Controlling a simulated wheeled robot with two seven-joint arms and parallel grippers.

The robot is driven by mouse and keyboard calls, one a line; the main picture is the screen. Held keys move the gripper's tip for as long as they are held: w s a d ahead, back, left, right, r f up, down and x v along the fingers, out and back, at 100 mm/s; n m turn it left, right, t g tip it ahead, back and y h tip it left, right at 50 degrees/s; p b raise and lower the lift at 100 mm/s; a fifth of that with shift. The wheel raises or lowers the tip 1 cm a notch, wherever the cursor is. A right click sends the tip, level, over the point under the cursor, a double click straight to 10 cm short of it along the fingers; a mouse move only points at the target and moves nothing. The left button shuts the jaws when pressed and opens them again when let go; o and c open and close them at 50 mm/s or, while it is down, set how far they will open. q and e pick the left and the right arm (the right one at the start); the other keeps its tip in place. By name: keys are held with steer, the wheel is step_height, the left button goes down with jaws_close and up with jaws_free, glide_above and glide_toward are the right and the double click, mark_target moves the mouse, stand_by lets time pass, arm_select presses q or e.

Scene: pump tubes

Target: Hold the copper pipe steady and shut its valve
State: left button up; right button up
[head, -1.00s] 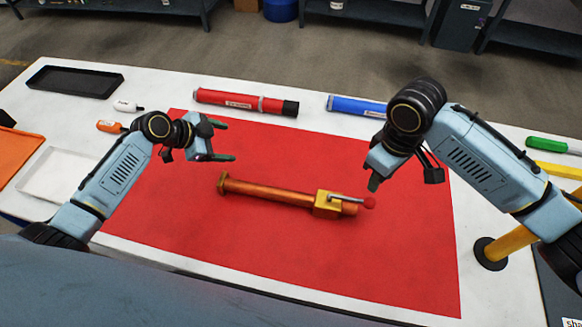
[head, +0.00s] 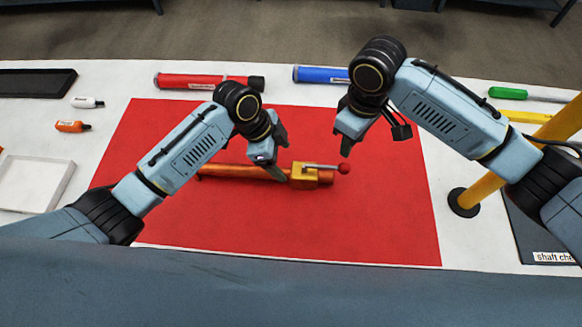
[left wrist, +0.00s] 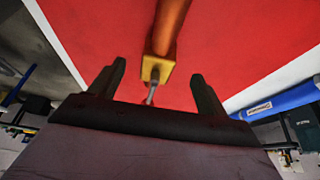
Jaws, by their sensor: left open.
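The copper pipe (head: 235,172) lies across the red mat (head: 390,220), its left end hidden behind my left arm. At its right end is a yellow valve block (head: 303,182). A grey lever with a red knob (head: 344,169) points right, along the pipe. My left gripper (head: 280,154) is open over the pipe, just left of the block. In the left wrist view the pipe (left wrist: 170,22) and valve block (left wrist: 157,70) show between the spread fingers, not gripped. My right gripper (head: 343,148) points down near the knob, apart from it; its opening is unclear.
A red tube (head: 205,81) and a blue tube (head: 320,74) lie behind the mat. A yellow post (head: 510,163) stands at the right. White (head: 87,102) and orange (head: 72,126) bottles and trays are at the left. The mat's front is clear.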

mark_target(291, 170)
arm_select(q)
steer(key=x, duration=0.8)
steer(key=shift+f, duration=0.1)
steer(key=shift+c, duration=0.5)
steer(key=c, duration=1.4)
steer(key=shift+c, duration=0.2)
arm_select(e)
steer(key=shift+w, duration=0.25)
steer(key=c, duration=0.5)
steer(key=w+m, duration=0.2)
steer(key=w+a+m+g, duration=0.1)
steer(key=w+m, duration=0.1)
steer(key=w, duration=0.1)
steer(key=w+r+m, duration=0.1)
steer(key=w, duration=0.1)
steer(key=shift+w+a+m+g, duration=0.2)
steer(key=shift+m+g, duration=0.2)
jaws_close()
steer(key=shift+w+a+r+m+g, duration=0.2)
steer(key=shift+w+m, duration=0.2)
steer(key=shift+m, duration=0.25)
steer(key=shift+w+a+r+m+g, duration=0.1)
steer(key=shift+w+m+g, duration=0.1)
steer(key=shift+w+m, duration=0.35)
steer(key=shift+s, duration=0.15)
